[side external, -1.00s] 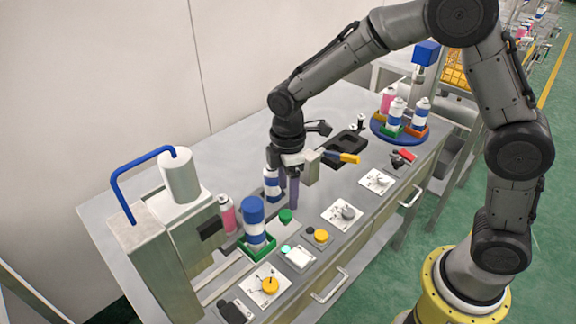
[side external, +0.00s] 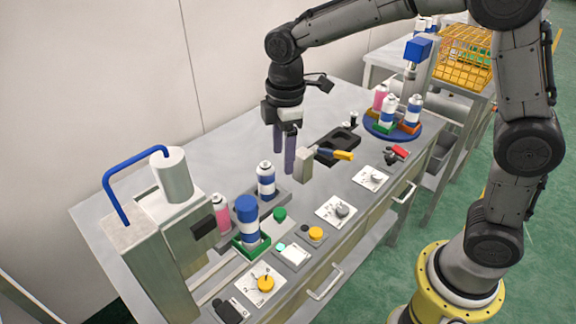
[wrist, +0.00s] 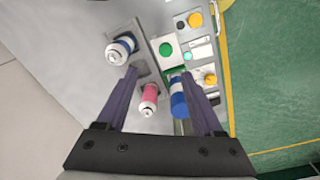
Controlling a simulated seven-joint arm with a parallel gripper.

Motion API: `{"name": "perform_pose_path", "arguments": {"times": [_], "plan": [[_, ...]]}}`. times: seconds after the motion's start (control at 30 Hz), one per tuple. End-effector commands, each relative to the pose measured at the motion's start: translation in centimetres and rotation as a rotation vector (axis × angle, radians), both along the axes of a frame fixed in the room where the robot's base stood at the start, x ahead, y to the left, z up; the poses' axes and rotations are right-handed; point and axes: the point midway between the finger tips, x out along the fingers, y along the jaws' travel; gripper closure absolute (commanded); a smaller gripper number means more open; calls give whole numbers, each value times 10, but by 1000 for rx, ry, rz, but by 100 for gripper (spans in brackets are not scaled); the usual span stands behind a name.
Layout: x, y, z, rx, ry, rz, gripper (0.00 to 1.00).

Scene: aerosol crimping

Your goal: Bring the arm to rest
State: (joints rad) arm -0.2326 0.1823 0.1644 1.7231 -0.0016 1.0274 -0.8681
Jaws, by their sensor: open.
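My gripper (side external: 284,152) is open and empty. It hangs above the table (side external: 322,108), over its middle, with both purple fingers pointing down. It is clear of the blue-and-white can (side external: 265,180), which stands upright on the table to the lower left of it. In the wrist view, the two fingers (wrist: 161,100) are spread wide, with a pink can (wrist: 149,98) and a blue-capped can (wrist: 178,97) showing below between them. The blue-and-white can (wrist: 120,48) shows beyond the left finger.
A machine with a blue tube (side external: 128,170) stands at the left. A blue round stand (side external: 376,130) with several cans is at the back right. A yellow-handled tool (side external: 342,155) and a dark tray (side external: 340,141) lie right of my gripper. Controls line the front edge.

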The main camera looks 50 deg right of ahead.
Motion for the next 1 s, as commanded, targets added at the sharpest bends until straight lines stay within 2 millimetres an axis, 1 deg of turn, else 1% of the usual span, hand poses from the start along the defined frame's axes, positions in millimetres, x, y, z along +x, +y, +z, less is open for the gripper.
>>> {"name": "perform_pose_path", "arguments": {"times": [0.03, 0.07, 0.17, 0.2, 0.27, 0.3, 0.37, 0.43, 0.53, 0.63, 0.7, 0.77, 0.8, 0.9, 1.0], "plan": [[-2, -6, 17, 9, -39, -14, 31], [-5, -11, 26, 14, -59, -24, 31], [-26, -28, 58, 28, -131, -63, 31], [-37, -35, 69, 34, -160, -91, 31], [-55, -45, 82, 46, -199, -143, 31], [-67, -51, 90, 54, -226, -182, 31], [-87, -60, 99, 68, -265, -248, 31], [-110, -69, 106, 87, -305, -330, 31], [-144, -79, 108, 120, -360, -460, 31], [-175, -86, 104, 159, -403, -594, 31], [-193, -90, 96, 186, -423, -690, 31], [-207, -92, 88, 210, -436, -771, 31], [-216, -93, 82, 228, -437, -828, 31], [-227, -93, 66, 253, -416, -942, 31], [-229, -92, 58, 267, -396, -1020, 31]]}}
